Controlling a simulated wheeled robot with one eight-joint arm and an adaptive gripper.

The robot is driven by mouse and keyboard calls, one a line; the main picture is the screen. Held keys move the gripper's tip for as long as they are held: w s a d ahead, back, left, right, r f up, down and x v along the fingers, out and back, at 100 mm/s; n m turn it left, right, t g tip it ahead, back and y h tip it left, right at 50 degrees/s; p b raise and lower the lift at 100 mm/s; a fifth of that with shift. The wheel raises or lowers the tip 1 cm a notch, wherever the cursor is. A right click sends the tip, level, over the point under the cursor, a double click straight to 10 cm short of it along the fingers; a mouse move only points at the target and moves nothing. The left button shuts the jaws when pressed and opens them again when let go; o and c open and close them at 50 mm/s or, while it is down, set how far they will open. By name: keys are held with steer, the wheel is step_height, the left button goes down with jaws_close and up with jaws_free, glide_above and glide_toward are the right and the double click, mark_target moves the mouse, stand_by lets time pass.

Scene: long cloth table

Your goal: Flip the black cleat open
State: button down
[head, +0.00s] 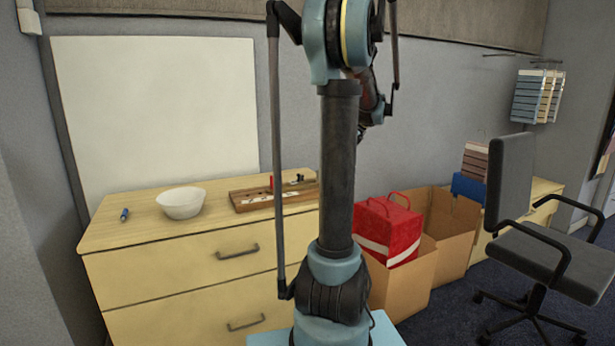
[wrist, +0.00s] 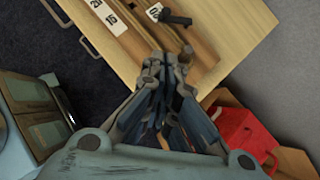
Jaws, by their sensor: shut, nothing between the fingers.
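The black cleat (wrist: 176,18) shows in the wrist view near the top centre, a small dark bar on the wooden board (wrist: 203,55), beside a white number tag. In the head view a small dark piece, likely the cleat (head: 300,178), stands at the back right of the board (head: 245,207). My gripper (wrist: 167,62) is shut and empty in the wrist view. Its fingertips appear below the cleat in the picture, apart from it, over the board's edge region. My arm hides part of the head view, and the gripper is not clear there.
The board lies on a pale wooden drawer cabinet (head: 160,228) with a white bowl (head: 181,203) and a blue marker (head: 124,215). A red bag (head: 390,228) stands in a cardboard box (head: 410,280) to the right. An office chair (head: 540,235) is farther right.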

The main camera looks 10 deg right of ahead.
glide_toward(300, 178)
steer(key=f, duration=0.1)
steer(key=s+f, duration=0.2)
steer(key=shift+s+d+f, duration=0.25)
steer(key=shift+d, duration=0.1)
steer(key=shift+w+a+f, duration=0.3)
steer(key=shift+w+a, duration=0.4)
steer(key=shift+a, duration=0.2)
steer(key=shift+w+a+f, duration=0.2)
steer(key=shift+w+a, duration=0.4)
